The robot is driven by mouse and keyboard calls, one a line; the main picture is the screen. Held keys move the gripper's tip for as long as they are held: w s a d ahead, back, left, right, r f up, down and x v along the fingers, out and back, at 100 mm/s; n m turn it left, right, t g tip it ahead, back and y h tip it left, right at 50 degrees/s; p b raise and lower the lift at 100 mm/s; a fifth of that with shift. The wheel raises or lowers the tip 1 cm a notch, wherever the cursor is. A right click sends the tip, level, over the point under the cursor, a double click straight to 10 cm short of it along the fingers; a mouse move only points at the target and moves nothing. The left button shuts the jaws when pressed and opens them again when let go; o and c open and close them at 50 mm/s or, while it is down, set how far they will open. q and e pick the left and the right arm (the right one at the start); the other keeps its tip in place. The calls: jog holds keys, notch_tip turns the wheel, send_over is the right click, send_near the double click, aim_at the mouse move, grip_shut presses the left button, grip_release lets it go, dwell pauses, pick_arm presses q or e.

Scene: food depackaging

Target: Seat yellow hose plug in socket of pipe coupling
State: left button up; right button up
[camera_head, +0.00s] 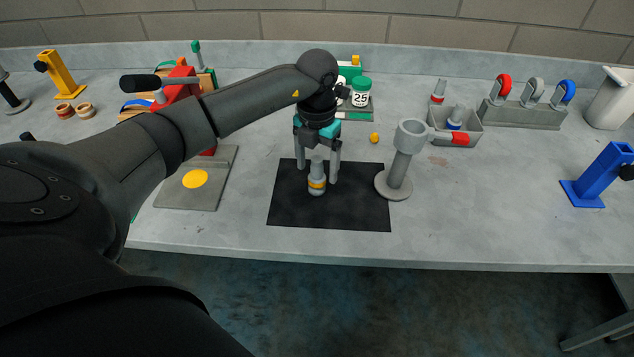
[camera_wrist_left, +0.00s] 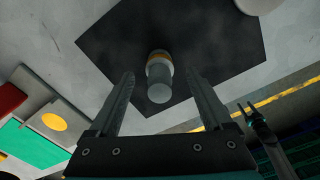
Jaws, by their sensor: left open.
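The hose plug (camera_head: 317,184), a grey stepped cylinder with a yellow band, stands upright on a black mat (camera_head: 330,216). My left gripper (camera_head: 317,180) is open above it, pointing down, with its fingers either side of the plug's upper part. In the left wrist view, the plug (camera_wrist_left: 159,78) lies between and beyond the fingertips (camera_wrist_left: 161,75), with gaps on both sides. A dark gripper, likely my right (camera_wrist_left: 247,108), shows small in the wrist view.
A grey plate with a yellow disc (camera_head: 195,179) lies left of the mat. Behind are a white jar with green lid (camera_head: 361,92), a small yellow piece (camera_head: 374,138) and a grey bin (camera_head: 463,138). A blue stand (camera_head: 600,177) is far right. The table front is clear.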

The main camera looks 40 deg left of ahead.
pick_arm(q)
notch_tip(320, 180, down, 3)
jog(key=shift+r+b, duration=0.2)
jog(key=shift+b, duration=0.55)
grip_shut()
